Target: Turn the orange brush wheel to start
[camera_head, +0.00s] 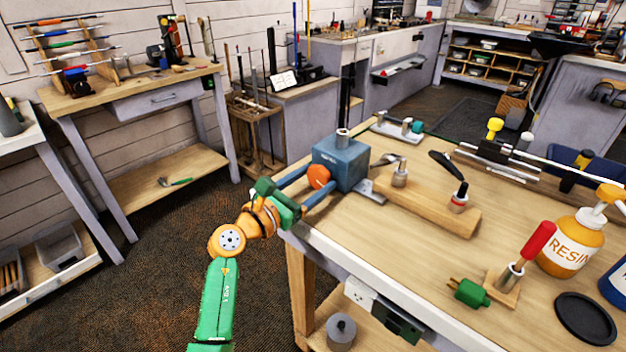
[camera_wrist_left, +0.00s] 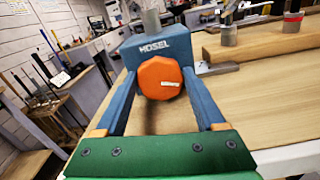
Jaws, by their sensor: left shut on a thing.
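The orange brush wheel (camera_head: 319,177) is on the front face of a blue box-shaped machine (camera_head: 341,161) marked HOSEL. In the left wrist view the wheel (camera_wrist_left: 158,78) faces me as a many-sided orange knob with a small pale label. My left gripper (camera_head: 318,179) reaches it from the front left, with one blue finger on each side of the wheel. In the left wrist view the fingers of the gripper (camera_wrist_left: 158,84) are shut on the wheel. The finger contact itself is partly hidden. My right gripper is not in view.
The machine stands at the left end of the workbench (camera_head: 400,240). A wooden block with upright tools (camera_head: 430,203) is right of it. A resin bottle (camera_head: 566,243), a red-handled tool (camera_head: 530,250) and a green plug-like piece (camera_head: 470,292) stand nearer. The floor left of the bench is clear.

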